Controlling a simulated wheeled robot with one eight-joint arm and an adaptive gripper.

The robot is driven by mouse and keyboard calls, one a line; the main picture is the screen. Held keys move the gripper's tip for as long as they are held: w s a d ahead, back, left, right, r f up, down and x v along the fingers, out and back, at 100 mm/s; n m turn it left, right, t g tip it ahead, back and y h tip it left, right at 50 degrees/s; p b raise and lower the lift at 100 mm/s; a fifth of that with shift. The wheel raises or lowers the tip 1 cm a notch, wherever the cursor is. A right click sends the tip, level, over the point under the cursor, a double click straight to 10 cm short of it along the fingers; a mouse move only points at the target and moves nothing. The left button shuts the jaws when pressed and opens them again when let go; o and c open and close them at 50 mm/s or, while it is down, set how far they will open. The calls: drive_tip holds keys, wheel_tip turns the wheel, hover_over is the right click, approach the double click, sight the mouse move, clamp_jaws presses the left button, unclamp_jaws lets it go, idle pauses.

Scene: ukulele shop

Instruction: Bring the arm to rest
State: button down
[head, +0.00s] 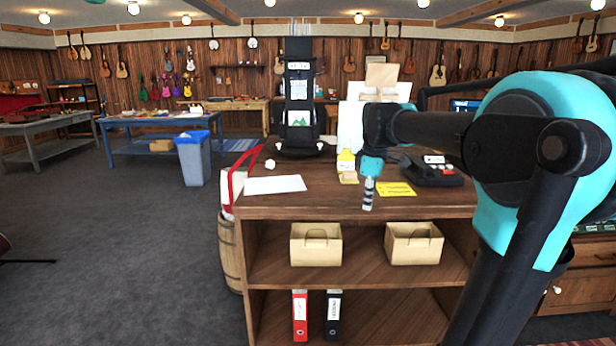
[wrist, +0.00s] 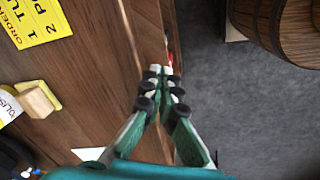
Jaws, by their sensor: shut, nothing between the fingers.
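My gripper (head: 368,206) hangs from my teal and black arm in the head view, pointing down at the front edge of the wooden counter (head: 320,207). In the wrist view my gripper (wrist: 161,70) has its two fingertips together, with nothing between them. The counter's wood (wrist: 100,60) fills the left of that view, and the floor shows on the right. I cannot tell how far the fingertips are from the counter edge.
On the counter are white paper (head: 274,184), a yellow card (head: 397,189), a yellow-and-white bottle (head: 346,160) and a black phone (head: 437,172). Cardboard boxes (head: 315,244) and binders (head: 300,316) fill shelves below. A barrel (head: 232,258) stands left. Carpet (head: 110,240) at left is open.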

drive_tip(key=s+d+f+m+t, duration=0.1)
drive_tip(key=s+f+m, duration=0.5)
drive_tip(key=s+f, duration=0.4)
drive_tip(key=s+d+f+m+t, duration=0.1)
drive_tip(key=s+f+m, duration=0.6)
drive_tip(key=f, duration=0.8)
drive_tip(key=s, duration=0.3)
drive_tip(key=shift+s+f, duration=0.25)
drive_tip(key=shift+f, duration=0.1)
drive_tip(key=shift+d, duration=0.15)
